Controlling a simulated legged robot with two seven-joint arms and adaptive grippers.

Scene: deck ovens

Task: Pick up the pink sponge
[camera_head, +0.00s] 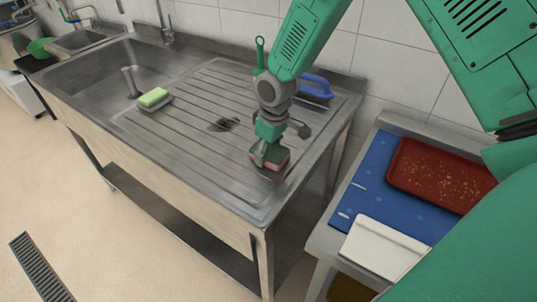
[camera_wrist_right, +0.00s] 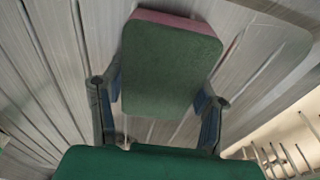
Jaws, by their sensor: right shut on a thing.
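The pink sponge (camera_head: 272,165) has a dark green top layer over a pink body. It is at the right end of the steel drainboard, under my right gripper. In the right wrist view the sponge (camera_wrist_right: 170,65) fills the space between the fingers, its green face toward the camera and a pink edge at the top. My right gripper (camera_head: 268,152) is shut on the sponge, with one finger on each side of it. I cannot tell whether the sponge touches the drainboard. My left gripper is not in view.
A yellow-green sponge (camera_head: 155,98) lies by the sink basin (camera_head: 95,75). A blue-handled item (camera_head: 316,87) and a green-handled tool (camera_head: 260,50) are at the back wall. A red tray (camera_head: 440,175) lies on a blue surface at the right. The drainboard's middle (camera_head: 190,120) is largely clear.

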